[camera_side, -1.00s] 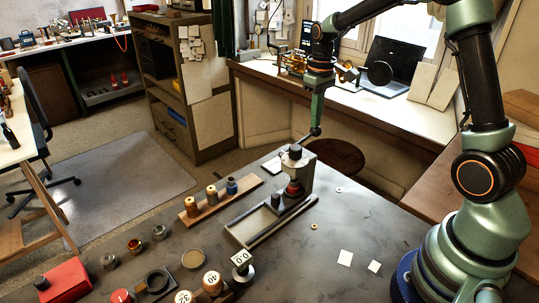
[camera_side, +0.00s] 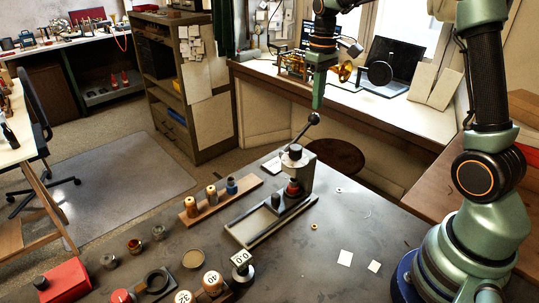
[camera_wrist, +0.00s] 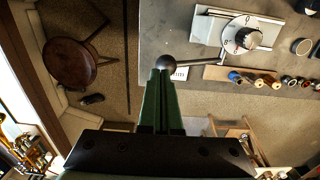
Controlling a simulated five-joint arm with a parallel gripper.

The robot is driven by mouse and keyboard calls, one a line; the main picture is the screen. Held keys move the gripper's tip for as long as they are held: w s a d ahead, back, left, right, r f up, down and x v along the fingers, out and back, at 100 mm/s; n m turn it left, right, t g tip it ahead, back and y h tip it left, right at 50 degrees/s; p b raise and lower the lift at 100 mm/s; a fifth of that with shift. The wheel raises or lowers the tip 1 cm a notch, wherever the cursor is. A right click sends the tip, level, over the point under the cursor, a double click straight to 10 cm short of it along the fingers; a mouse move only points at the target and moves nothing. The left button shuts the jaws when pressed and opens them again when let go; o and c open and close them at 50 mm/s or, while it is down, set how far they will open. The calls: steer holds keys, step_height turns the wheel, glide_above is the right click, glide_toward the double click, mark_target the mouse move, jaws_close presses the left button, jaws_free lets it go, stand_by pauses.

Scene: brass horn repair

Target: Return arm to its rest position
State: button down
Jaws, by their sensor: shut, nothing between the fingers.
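My gripper (camera_side: 318,105) is shut and empty, pointing down above the table's back edge. Its green fingers also show in the wrist view (camera_wrist: 162,85), closed together. Just below the fingertips in the side view is the dark ball knob (camera_side: 314,118) on the tilted lever of a small grey bench press (camera_side: 305,175). A small gap shows between fingertips and knob there. In the wrist view the knob (camera_wrist: 167,62) lies just past the fingertips.
A wooden rack (camera_side: 222,200) with several spools stands left of the press. A brown round stool (camera_side: 334,157) is behind the table. The table's right front is mostly clear.

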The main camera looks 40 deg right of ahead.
steer(key=shift+r, duration=0.2)
steer(key=shift+s+a+r, duration=0.1)
steer(key=shift+a+r, duration=0.05)
steer(key=shift+a, duration=0.05)
steer(key=s+a+r+t, duration=0.3)
steer(key=s+a+t, duration=0.2)
steer(key=s+a, duration=0.6)
steer(key=s, duration=0.3)
steer(key=shift+s+a+r+t, duration=0.15)
steer(key=shift+a+r+t, duration=0.15)
steer(key=shift+a+r, duration=0.1)
